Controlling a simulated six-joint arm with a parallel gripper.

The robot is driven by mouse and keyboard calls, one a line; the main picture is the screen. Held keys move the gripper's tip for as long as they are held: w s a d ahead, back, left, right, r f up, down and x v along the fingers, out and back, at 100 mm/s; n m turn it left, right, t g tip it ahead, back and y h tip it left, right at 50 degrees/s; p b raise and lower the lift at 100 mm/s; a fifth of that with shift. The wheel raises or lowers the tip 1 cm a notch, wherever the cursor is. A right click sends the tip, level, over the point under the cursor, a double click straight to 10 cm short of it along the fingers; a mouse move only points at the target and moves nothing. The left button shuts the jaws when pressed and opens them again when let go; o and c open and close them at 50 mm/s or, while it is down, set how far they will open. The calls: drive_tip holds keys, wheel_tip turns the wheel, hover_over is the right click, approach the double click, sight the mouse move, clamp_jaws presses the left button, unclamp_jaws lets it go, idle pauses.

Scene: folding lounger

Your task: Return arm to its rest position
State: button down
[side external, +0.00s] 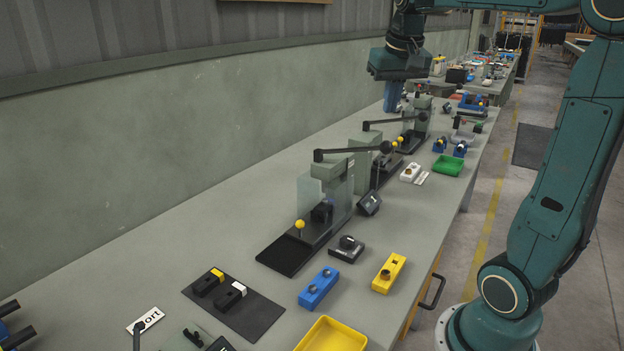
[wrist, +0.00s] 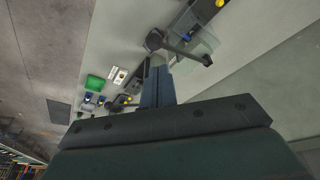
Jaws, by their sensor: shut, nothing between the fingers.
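My gripper (side external: 394,97) hangs from the teal arm above the far part of the long grey-green bench, near the wall in the side view. Its blue fingers are together with nothing held. In the wrist view my gripper (wrist: 156,85) shows as blue fingers beyond the dark wrist plate, in front of a bench press lever (wrist: 178,47). I cannot tell how far the fingertips are from the press. The arm reaches over the bench from its base at the right.
Lever presses (side external: 335,180) stand in a row along the bench (side external: 150,225). Bare bench lies along the wall (side external: 150,140).

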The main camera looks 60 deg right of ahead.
drive_tip(key=s+a+f+n+t+y, duration=0.1)
drive_tip(key=s+a+f+n, duration=0.3)
drive_tip(key=a, duration=0.6)
drive_tip(key=s+a+f+n+t+y, duration=0.1)
drive_tip(key=s+a+f+n+t, duration=0.1)
drive_tip(key=s+a+f+n, duration=0.2)
drive_tip(key=s+a+f, duration=0.1)
drive_tip(key=s+a, duration=0.2)
drive_tip(key=a, duration=0.2)
drive_tip(key=shift+s+a+f, duration=0.15)
drive_tip(key=shift+s+a, duration=0.2)
